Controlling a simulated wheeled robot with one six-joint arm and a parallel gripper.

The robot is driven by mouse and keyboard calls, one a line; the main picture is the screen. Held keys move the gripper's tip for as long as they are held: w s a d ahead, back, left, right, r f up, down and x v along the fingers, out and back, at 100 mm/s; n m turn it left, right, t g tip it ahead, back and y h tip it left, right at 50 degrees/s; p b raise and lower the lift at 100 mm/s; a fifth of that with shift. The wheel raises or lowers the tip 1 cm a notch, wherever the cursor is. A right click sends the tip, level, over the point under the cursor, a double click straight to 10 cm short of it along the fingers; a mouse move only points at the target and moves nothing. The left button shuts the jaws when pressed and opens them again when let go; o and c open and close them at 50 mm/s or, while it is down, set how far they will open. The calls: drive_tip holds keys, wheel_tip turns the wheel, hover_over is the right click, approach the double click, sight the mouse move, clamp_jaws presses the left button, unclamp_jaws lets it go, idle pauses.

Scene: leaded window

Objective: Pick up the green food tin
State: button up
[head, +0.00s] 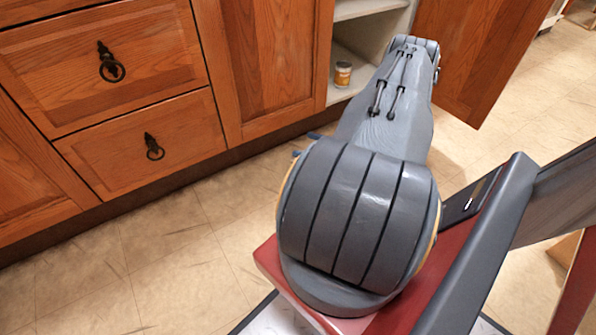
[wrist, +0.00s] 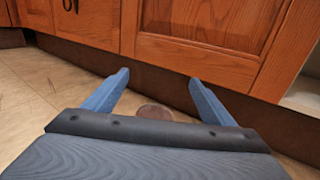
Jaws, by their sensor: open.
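I cannot make out a green food tin in either view. My gripper (wrist: 160,78) is open in the wrist view, its two blue fingers spread low above the floor and pointing at the cabinet base. A round brownish thing (wrist: 155,113) shows between the fingers near the palm, partly hidden by the gripper body; I cannot tell what it is. In the head view my arm hides most of the gripper, and only bits of blue finger (head: 314,135) show beside it. A small tin or jar (head: 342,74) with a pale lid and an orange-brown label stands upright on the low cabinet shelf.
Wooden drawers (head: 130,65) and a closed cabinet door (head: 268,65) line the left. An open cabinet door (head: 480,55) juts out to the right of the shelf (head: 345,94). The tiled floor (head: 150,255) at the front left is clear.

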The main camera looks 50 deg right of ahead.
drive_tip(key=f+b, duration=0.1)
drive_tip(key=f, duration=0.1)
drive_tip(key=f+b, duration=0.1)
drive_tip(key=f, duration=0.2)
drive_tip(key=w+f+b, duration=0.1)
drive_tip(key=f+b, duration=0.1)
drive_tip(key=f, duration=0.1)
drive_tip(key=b+x, duration=0.2)
drive_tip(key=x, duration=0.4)
drive_tip(key=shift+w, duration=0.2)
drive_tip(key=shift+a, duration=0.1)
drive_tip(key=c, duration=1.5)
